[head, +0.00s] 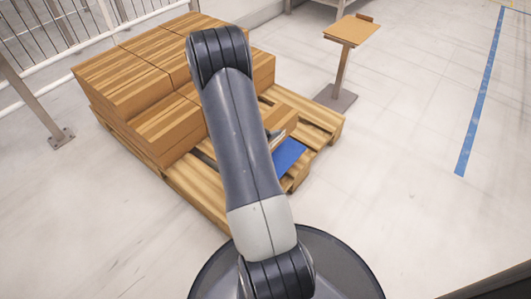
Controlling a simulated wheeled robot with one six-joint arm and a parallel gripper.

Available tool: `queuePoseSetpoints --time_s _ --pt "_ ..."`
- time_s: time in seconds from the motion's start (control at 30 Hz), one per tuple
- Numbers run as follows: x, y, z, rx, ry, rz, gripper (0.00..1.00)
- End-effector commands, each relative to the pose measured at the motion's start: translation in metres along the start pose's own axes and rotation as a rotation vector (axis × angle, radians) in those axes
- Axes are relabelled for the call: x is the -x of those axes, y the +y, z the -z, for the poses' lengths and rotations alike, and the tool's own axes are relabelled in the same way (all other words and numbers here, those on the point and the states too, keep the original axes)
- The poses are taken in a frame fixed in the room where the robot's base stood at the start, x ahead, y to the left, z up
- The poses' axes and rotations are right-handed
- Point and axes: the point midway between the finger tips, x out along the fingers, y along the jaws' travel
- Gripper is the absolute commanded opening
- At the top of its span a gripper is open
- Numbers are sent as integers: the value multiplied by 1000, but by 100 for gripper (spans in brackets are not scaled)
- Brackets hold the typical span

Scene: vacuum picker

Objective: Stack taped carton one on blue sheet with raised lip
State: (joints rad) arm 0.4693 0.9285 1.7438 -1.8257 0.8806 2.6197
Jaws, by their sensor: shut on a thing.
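The taped carton (284,120) shows in the head view to the right of my arm, partly hidden by it. A pale strip shows on its near side. The blue sheet (291,154) lies on the front right part of the wooden pallet, just nearer than the carton; my arm hides its left part. I cannot make out its raised lip. My gripper (269,135) shows only as a small dark part beside my arm, at the carton. It is shut on the carton. Whether the carton touches the sheet or pallet is not clear.
Several wood-grained cartons (125,75) are stacked on the left and back of the pallet (190,190). A small stand (343,65) with a flat top stands behind right. A railing runs at the back left. The floor on the right is clear, with a blue line (482,95).

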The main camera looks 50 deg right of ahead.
Motion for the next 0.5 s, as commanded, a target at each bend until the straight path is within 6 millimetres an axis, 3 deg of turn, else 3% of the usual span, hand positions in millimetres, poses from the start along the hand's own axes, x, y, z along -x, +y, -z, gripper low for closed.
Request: queuePoseSetpoints --time_s 0.13,0.5 --pt "-15 0 -28 3 1 -1 40" --pt "-32 0 -59 3 1 1 40"
